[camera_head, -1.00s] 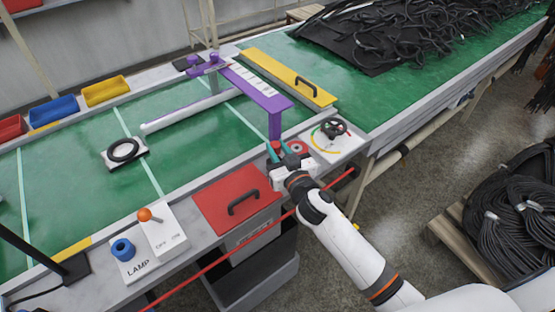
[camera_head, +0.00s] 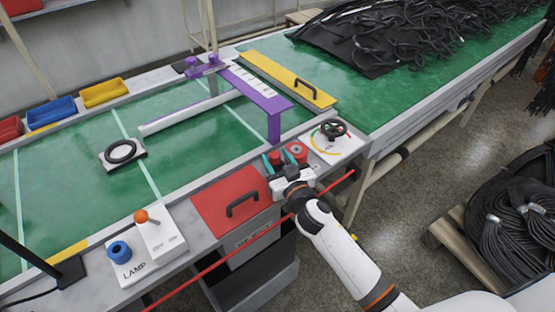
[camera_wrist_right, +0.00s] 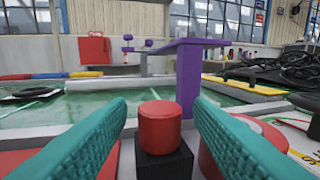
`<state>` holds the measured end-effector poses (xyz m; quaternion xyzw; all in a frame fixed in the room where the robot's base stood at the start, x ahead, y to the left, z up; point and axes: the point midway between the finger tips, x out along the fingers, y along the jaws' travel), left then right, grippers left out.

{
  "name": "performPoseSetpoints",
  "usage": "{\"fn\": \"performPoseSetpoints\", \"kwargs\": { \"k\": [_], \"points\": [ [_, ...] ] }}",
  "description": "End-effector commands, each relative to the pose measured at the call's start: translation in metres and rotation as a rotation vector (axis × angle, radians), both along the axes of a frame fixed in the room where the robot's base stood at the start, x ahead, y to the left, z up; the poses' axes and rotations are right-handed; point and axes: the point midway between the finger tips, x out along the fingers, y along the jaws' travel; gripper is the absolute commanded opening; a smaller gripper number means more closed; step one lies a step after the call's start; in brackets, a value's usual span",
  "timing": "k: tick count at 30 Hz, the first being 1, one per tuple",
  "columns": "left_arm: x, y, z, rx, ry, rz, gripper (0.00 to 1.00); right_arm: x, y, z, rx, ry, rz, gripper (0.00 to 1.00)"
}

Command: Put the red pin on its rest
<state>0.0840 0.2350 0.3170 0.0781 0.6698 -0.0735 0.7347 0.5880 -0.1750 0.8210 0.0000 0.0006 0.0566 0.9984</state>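The red pin (camera_wrist_right: 159,128), a short upright cylinder, stands on top of a black block (camera_wrist_right: 164,163) in the right wrist view. In the head view the pin (camera_head: 275,158) shows small at the front edge of the bench. My right gripper (camera_head: 277,161) is open. Its two teal fingers (camera_wrist_right: 165,135) stand apart on either side of the pin, with visible gaps and no contact that I can see. A larger red round part (camera_head: 296,150) lies just right of the pin, partly behind the right finger in the wrist view. My left gripper is not in view.
A purple bracket (camera_head: 273,123) rises just behind the pin. A white dial panel with a black handwheel (camera_head: 333,128) is to the right. A red plate with a black handle (camera_head: 238,199) is to the left. The green belt (camera_head: 190,142) has clear room.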

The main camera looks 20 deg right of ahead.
Motion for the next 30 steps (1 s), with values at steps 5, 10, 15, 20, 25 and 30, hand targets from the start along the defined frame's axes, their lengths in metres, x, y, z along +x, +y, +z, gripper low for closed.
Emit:
{"fn": "performPoseSetpoints", "kwargs": {
  "k": [5,10,15,20,25,30],
  "points": [
    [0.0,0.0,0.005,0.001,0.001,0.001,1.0,0.0,0.0,0.005,0.0,0.0,0.0,0.47],
    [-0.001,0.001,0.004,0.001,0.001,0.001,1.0,-0.022,-0.002,0.003,0.002,0.003,0.0,0.47],
    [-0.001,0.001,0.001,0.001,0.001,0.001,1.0,-0.061,-0.007,0.004,0.003,0.003,0.0,0.47],
    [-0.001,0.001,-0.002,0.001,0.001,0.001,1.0,-0.093,-0.01,0.004,0.002,0.002,-0.001,0.47],
    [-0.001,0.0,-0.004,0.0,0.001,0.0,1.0,-0.113,-0.013,0.005,0.002,0.0,0.0,0.47],
    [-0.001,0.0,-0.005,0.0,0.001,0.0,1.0,-0.119,-0.014,0.006,0.0,-0.001,0.0,0.47]
  ]
}}
